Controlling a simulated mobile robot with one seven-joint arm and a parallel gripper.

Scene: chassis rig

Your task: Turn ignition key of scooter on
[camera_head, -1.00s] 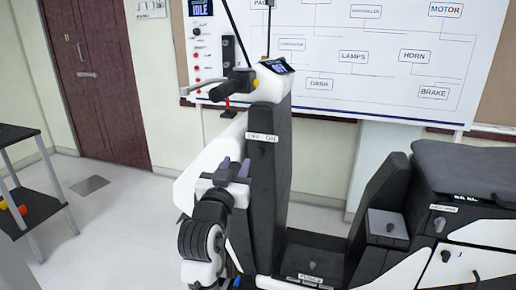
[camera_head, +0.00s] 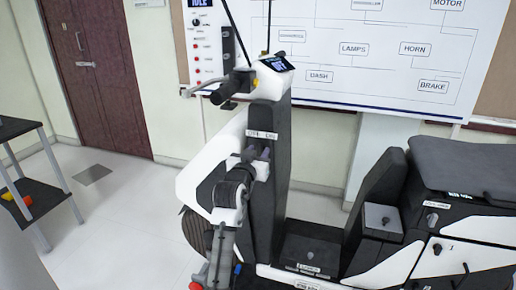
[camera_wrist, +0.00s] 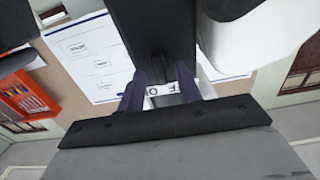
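The white and black scooter (camera_head: 276,185) stands in the middle of the head view, with a small white OFF/ON label (camera_head: 262,134) on its dark front column. The label also shows in the wrist view (camera_wrist: 163,89), upside down, behind and between my fingers. My gripper (camera_head: 262,155) is at the column face just below the label. In the wrist view my gripper (camera_wrist: 162,76) has its two purple fingers spread, with a gap between them and the dark column beyond. I cannot make out the ignition key; the gripper or shadow may hide it.
The scooter's handlebar (camera_head: 232,86) and dash display (camera_head: 276,64) are above my gripper. The black seat (camera_head: 466,170) is at right. A wiring board (camera_head: 370,60) hangs on the wall behind. A dark shelf (camera_head: 38,200) stands at left; the floor between is clear.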

